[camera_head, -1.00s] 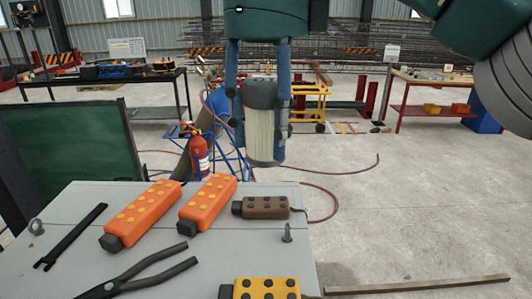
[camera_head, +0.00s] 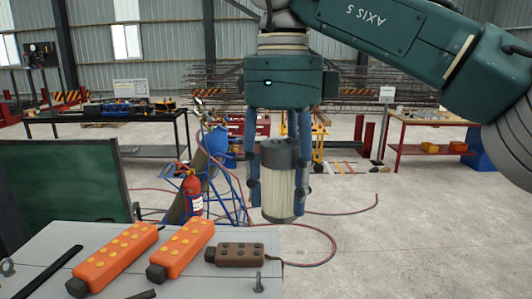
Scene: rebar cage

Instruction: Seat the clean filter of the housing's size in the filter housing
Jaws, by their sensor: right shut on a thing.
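My right gripper (camera_head: 279,172) hangs fingers-down from the arm that comes in from the upper right. It is shut on a filter (camera_head: 279,200), a cylinder with a pale pleated body and dark grey end caps. The filter is upright in the air beyond the far right of the grey tabletop, touching nothing else that I can make out. The fingers grip it from both sides. No filter housing can be made out in this view. My left gripper is not in view.
The grey table (camera_head: 60,238) holds two orange button pendants (camera_head: 115,258), (camera_head: 182,248), a brown one (camera_head: 240,254), a bolt (camera_head: 258,283) and a black bar (camera_head: 48,272). A green panel (camera_head: 65,180) stands left. Floor at right is open.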

